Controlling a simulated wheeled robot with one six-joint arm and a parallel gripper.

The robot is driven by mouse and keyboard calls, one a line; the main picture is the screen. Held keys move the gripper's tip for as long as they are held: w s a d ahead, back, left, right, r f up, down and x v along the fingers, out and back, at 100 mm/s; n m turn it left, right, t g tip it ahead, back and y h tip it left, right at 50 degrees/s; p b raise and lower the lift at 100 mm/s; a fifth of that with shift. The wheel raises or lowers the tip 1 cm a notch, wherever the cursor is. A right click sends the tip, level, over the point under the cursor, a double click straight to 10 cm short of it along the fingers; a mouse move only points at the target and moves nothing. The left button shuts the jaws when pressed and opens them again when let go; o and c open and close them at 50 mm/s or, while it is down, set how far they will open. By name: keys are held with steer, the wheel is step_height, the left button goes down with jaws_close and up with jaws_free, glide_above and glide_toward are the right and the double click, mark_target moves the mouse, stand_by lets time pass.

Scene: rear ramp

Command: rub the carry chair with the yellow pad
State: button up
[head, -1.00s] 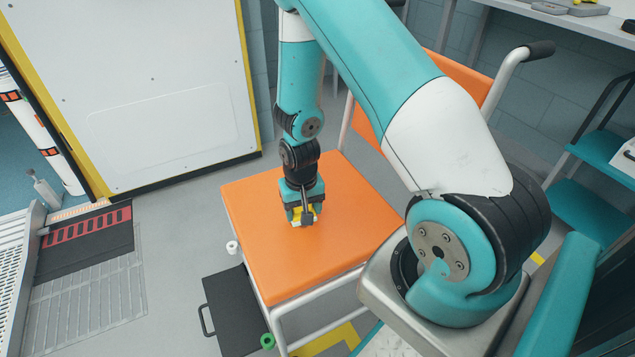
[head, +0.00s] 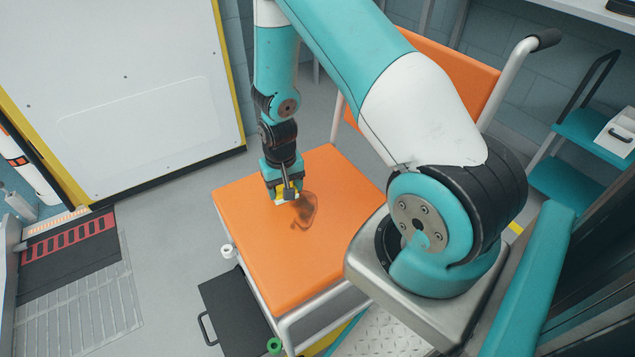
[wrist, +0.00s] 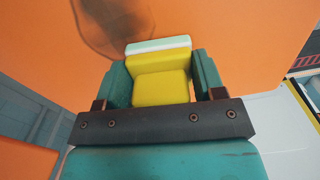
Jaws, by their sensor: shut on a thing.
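The carry chair (head: 262,258) has an orange seat and backrest on a white tube frame, and stands in the middle of the head view. A dark smudge (head: 306,210) marks the seat; part of it also shows at the top of the wrist view (wrist: 112,25). My gripper (head: 284,197) is shut on the yellow pad (wrist: 160,86), which has a pale strip along its far edge. The pad is low over the seat, just left of the smudge in the head view. I cannot tell whether it touches the seat.
A black case (head: 240,312) lies on the floor in front of the chair. A white panel with yellow edging (head: 130,90) stands at the left, above a ramp (head: 75,310). Teal shelves (head: 575,180) stand at the right.

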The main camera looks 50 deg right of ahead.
step_height(320, 180, up, 3)
steer(key=shift+f+p, duration=0.15)
steer(key=shift+p, duration=0.7)
steer(key=shift+r+p, duration=2.4)
steer(key=shift+r, duration=0.3)
